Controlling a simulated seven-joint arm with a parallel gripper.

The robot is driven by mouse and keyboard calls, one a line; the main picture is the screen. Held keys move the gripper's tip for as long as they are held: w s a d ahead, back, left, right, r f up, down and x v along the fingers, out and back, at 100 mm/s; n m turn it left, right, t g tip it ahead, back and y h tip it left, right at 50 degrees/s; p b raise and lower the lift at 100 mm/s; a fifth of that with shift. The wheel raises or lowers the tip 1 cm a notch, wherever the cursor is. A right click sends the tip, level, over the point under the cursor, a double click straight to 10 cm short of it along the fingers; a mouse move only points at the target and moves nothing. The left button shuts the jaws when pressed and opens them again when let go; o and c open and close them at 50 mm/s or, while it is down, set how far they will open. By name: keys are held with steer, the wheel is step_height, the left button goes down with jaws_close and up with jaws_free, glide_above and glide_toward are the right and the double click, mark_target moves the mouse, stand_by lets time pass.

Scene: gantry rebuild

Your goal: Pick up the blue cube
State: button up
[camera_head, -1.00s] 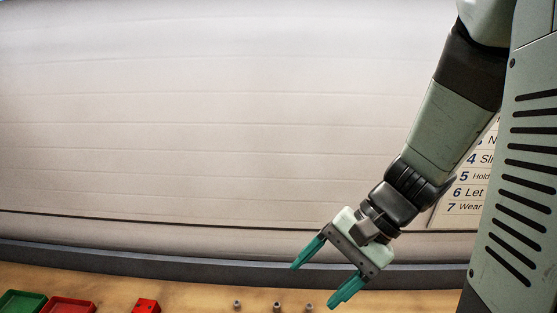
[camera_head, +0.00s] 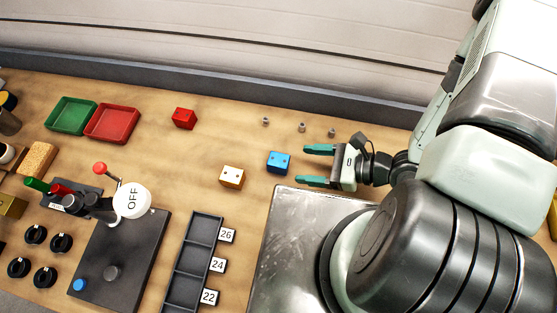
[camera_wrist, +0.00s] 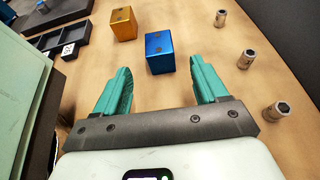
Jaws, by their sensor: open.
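The blue cube (camera_head: 278,162) stands on the wooden table, just left of my gripper (camera_head: 318,165) in the head view. It has small dark holes in its faces. My gripper has green fingers, spread apart and empty, pointing toward the cube. In the wrist view the blue cube (camera_wrist: 160,52) lies ahead of the fingertips of my gripper (camera_wrist: 160,75), slightly beyond them and between their lines. No finger visibly touches it.
An orange cube (camera_head: 232,176) stands left of the blue one; a red cube (camera_head: 184,118) is farther left. Several small metal sockets (camera_head: 302,127) stand behind. A metal plate (camera_head: 290,225) and a black compartment tray (camera_head: 180,275) lie in front. Green (camera_head: 72,117) and red (camera_head: 112,124) trays are far left.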

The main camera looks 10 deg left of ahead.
mark_target(278, 163)
steer(key=x, duration=0.8)
steer(key=shift+a+f, duration=0.25)
steer(key=shift+a, duration=0.05)
steer(key=c, duration=1.2)
steer(key=shift+r, duration=0.1)
